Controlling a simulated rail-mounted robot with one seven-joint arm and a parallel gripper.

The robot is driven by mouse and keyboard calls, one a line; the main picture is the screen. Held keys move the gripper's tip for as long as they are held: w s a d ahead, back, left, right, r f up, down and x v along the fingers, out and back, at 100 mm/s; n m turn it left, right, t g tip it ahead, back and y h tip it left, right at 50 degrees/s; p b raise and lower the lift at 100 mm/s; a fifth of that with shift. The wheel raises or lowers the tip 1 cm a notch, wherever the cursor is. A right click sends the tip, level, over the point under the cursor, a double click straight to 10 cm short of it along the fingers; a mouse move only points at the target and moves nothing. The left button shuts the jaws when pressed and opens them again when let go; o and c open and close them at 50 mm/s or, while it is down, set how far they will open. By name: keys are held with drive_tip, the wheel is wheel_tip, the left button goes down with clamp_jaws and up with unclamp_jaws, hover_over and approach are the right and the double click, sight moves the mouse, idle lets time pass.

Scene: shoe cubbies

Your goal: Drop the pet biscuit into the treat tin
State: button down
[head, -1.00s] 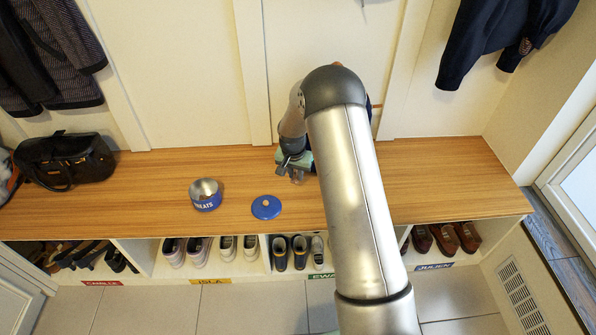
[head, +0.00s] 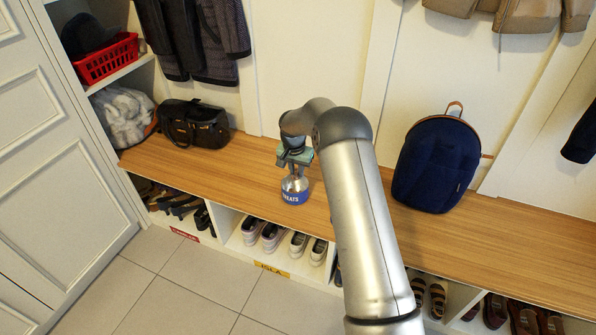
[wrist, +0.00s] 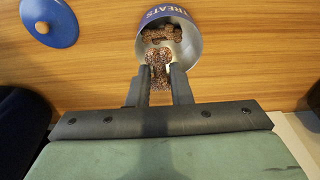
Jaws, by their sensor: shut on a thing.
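The treat tin (head: 295,197) is a round blue and silver tin marked TREATS, standing open on the wooden bench. My gripper (head: 296,172) is directly above it in the head view. In the wrist view my gripper (wrist: 164,76) is shut on a brown bone-shaped pet biscuit (wrist: 158,60), whose far end overlaps the opening of the tin (wrist: 191,42). Another bone-shaped biscuit (wrist: 162,33) lies inside the tin. The blue lid (wrist: 52,24) with a tan knob lies flat on the bench, apart from the tin; my arm hides it in the head view.
A black handbag (head: 194,124) sits on the bench (head: 240,160) at the left. A navy backpack (head: 437,165) stands to the right against the wall. Shoes fill cubbies below. The bench around the tin is mostly clear.

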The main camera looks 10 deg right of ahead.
sight(297, 180)
drive_tip(key=shift+f+b, duration=1.1)
drive_tip(key=shift+f, duration=1.55)
drive_tip(key=c, duration=1.2)
unclamp_jaws()
drive_tip(key=shift+c, duration=0.2)
drive_tip(key=shift+r, duration=0.15)
wheel_tip(297, 180, up, 17)
drive_tip(key=s+a+p, duration=0.1)
drive_tip(key=s+p, duration=0.1)
drive_tip(key=shift+s+a, duration=0.15)
